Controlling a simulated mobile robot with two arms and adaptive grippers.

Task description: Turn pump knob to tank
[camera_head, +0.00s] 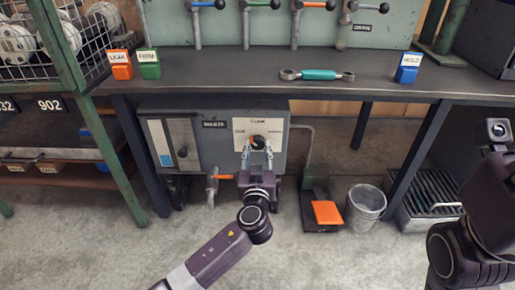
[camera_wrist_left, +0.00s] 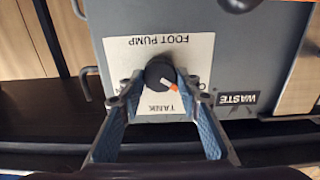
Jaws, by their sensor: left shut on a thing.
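The black round pump knob (camera_head: 259,142) sits on a white label plate (camera_head: 273,127) on the front of a grey cabinet under the bench. In the left wrist view, the picture is upside down and the knob (camera_wrist_left: 158,72) has an orange pointer mark. The mark points down and right, between the word TANK (camera_wrist_left: 160,107) and a partly hidden label at the plate's right edge. FOOT PUMP (camera_wrist_left: 155,41) stands on the opposite side. My left gripper (camera_wrist_left: 160,76) is shut on the knob, one fingertip on each side.
The grey cabinet (camera_head: 225,153) stands under the dark bench (camera_head: 220,80). An orange-handled valve (camera_head: 218,177) is left of my left gripper, an orange foot pedal (camera_head: 327,212) and a metal bucket (camera_head: 366,205) to its right. The floor in front is clear.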

